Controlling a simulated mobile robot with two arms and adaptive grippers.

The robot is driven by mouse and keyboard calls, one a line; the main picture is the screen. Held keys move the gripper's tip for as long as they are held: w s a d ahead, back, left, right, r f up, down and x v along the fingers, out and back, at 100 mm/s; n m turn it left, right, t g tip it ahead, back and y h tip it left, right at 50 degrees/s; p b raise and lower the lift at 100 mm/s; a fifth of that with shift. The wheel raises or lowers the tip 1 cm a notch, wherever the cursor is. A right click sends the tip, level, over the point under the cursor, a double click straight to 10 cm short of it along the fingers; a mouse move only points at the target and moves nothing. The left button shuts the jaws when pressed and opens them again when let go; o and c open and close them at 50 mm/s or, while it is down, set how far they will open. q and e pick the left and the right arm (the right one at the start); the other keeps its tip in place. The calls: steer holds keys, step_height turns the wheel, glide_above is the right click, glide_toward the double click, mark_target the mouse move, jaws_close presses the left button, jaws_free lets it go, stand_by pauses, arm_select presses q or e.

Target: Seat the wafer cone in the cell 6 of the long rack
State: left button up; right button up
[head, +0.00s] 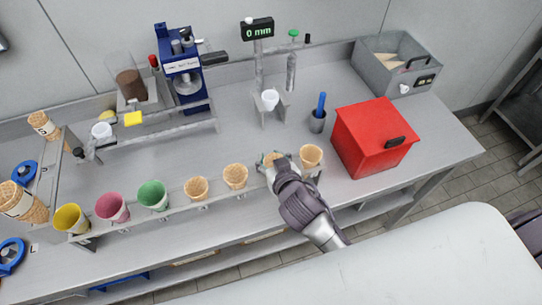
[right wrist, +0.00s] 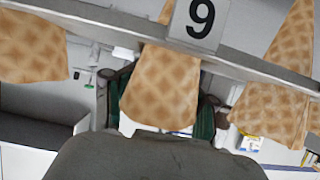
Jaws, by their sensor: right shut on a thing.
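The long rack (head: 172,208) runs along the front of the bench and holds cups and wafer cones in a row. My right gripper (head: 274,166) is shut on the wafer cone (head: 268,157), sixth from the left. In the right wrist view, which is upside down, this cone (right wrist: 160,88) stands between the green finger pads. Its narrow end passes behind the rack bar at a number plate (right wrist: 201,18) that looks like 9 there, so 6 upright. The cone is in line with cell 6; I cannot tell whether it bears fully on the rack. My left gripper is out of view.
Close neighbours are a cone on the left (head: 235,176) and a cone on the right (head: 311,155). A red box (head: 360,135) stands right of the rack. A grey cup with a blue handle (head: 318,121) stands behind.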

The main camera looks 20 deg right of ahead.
steer(key=o, duration=1)
steer(key=shift+c, duration=0.2)
steer(key=shift+s, duration=0.1)
steer(key=v, duration=1.2)
steer(key=shift+d, duration=0.1)
